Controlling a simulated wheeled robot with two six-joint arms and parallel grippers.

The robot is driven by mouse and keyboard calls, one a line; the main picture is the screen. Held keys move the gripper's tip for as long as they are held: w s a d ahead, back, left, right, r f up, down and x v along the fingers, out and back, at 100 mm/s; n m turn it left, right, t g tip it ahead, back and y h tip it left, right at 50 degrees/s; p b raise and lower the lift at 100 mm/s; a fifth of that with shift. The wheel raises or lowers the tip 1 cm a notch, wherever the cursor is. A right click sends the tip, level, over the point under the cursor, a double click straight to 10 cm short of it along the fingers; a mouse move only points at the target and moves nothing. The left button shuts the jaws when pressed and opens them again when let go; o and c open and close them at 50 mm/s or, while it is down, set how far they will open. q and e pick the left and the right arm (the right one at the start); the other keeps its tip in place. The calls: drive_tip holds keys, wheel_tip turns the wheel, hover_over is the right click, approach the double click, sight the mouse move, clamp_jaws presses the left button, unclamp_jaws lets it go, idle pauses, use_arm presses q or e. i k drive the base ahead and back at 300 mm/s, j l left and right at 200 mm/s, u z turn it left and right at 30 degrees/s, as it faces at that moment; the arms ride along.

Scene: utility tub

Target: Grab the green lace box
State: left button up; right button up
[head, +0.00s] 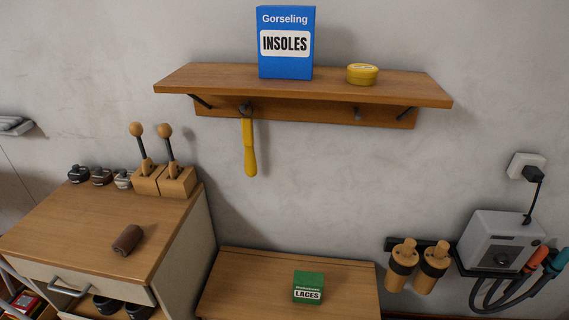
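The green lace box (308,287) is a small green carton with a white label reading "LACES". It sits upright on a low wooden surface (240,282) at the bottom middle of the head view. Nothing touches it or covers it. Neither of my grippers shows in the head view.
A wooden shelf (210,80) above holds a blue insoles box (286,60) and a yellow tin (362,74). A yellow-handled tool (249,148) hangs below. A taller cabinet (75,235) stands left. A grey device (497,242) with hoses is right. The wood around the lace box is clear.

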sight(308, 286)
drive_tip(key=i+l, duration=0.1)
drive_tip(key=l, duration=0.25)
drive_tip(key=i+l, duration=0.1)
drive_tip(key=l, duration=0.3)
drive_tip(key=i+l, duration=0.15)
drive_tip(key=l, duration=0.2)
drive_tip(key=i+l, duration=0.1)
drive_tip(key=l, duration=0.3)
drive_tip(key=i+l, duration=0.1)
drive_tip(key=l, duration=0.25)
